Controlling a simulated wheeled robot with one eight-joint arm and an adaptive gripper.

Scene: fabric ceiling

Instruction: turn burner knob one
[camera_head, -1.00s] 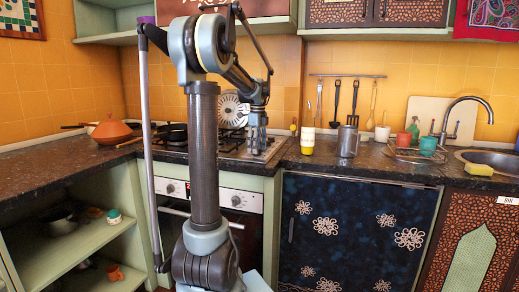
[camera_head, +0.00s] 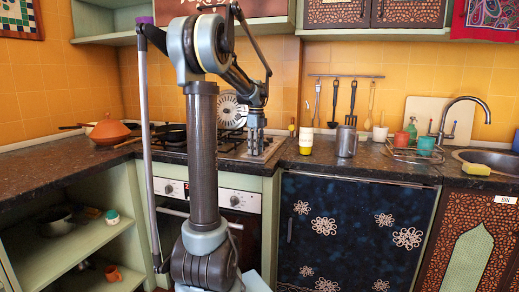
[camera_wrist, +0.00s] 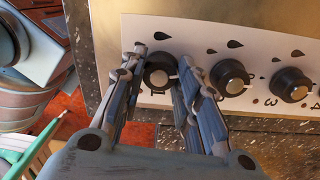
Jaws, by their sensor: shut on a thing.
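Burner knob one (camera_wrist: 160,76) is a round dark knob on the white control strip (camera_wrist: 205,45), with the number 1 printed beside it. In the wrist view, my gripper (camera_wrist: 161,62) has one finger on each side of this knob and is shut on it. The fingers hide part of the knob's edges. In the head view, my gripper (camera_head: 256,146) points down at the right end of the stove top (camera_head: 232,150); the knob is too small to make out there.
Another burner knob (camera_wrist: 230,77) sits close to the right finger, with more knobs beyond, such as one marked 3 (camera_wrist: 291,85). A yellow and white cup (camera_head: 306,140) and a metal mug (camera_head: 346,142) stand on the counter to the right. A pan (camera_head: 170,132) is left of my arm.

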